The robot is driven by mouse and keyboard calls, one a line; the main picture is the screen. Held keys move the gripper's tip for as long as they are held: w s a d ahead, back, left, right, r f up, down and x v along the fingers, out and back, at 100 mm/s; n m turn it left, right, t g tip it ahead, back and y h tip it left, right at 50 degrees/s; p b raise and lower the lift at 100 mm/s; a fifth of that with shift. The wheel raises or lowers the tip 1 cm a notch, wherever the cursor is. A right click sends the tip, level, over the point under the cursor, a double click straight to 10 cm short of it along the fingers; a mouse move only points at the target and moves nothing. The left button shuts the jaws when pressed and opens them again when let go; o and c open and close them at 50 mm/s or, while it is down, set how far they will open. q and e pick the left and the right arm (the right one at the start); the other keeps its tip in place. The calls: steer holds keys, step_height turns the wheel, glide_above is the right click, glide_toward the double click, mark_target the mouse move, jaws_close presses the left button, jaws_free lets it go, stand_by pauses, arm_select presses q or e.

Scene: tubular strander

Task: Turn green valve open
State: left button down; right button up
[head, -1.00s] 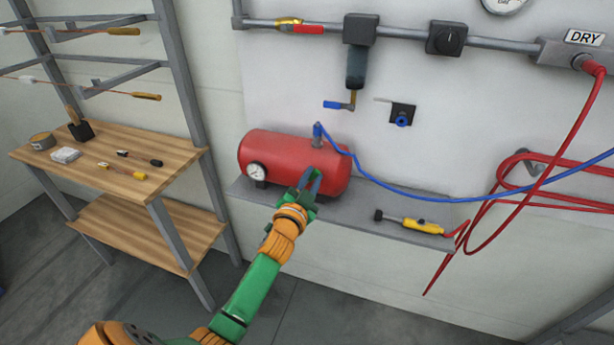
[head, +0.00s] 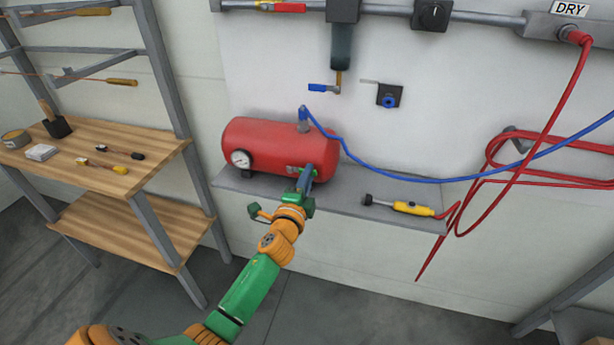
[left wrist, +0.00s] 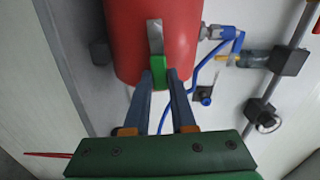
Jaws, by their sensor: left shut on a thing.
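The red tank (head: 265,148) lies on a grey wall shelf, with a round gauge on its left end. The green valve (left wrist: 159,68) is a green handle at the tank's end in the left wrist view, by a grey metal strip. A bit of its green also shows in the head view (head: 293,170). My left gripper (head: 307,174) is at the front right of the tank. In the left wrist view its two fingers (left wrist: 160,80) are on either side of the green handle, shut on it. My right gripper is not in view.
A blue hose (head: 400,177) runs from the tank's top fitting to the right. A yellow-handled tool (head: 412,208) lies on the grey shelf (head: 345,188). Red hose coils (head: 490,165) hang at right. A wooden workbench (head: 120,165) stands at left.

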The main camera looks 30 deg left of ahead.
arm_select(q)
steer(key=shift+f+m, duration=0.15)
steer(key=shift+m, duration=0.35)
stand_by(0.3)
steer(key=c, duration=0.9)
jaws_free()
steer(key=shift+o, duration=0.8)
steer(key=shift+w+a+f, duration=0.1)
steer(key=shift+f, duration=0.1)
steer(key=v, duration=0.7)
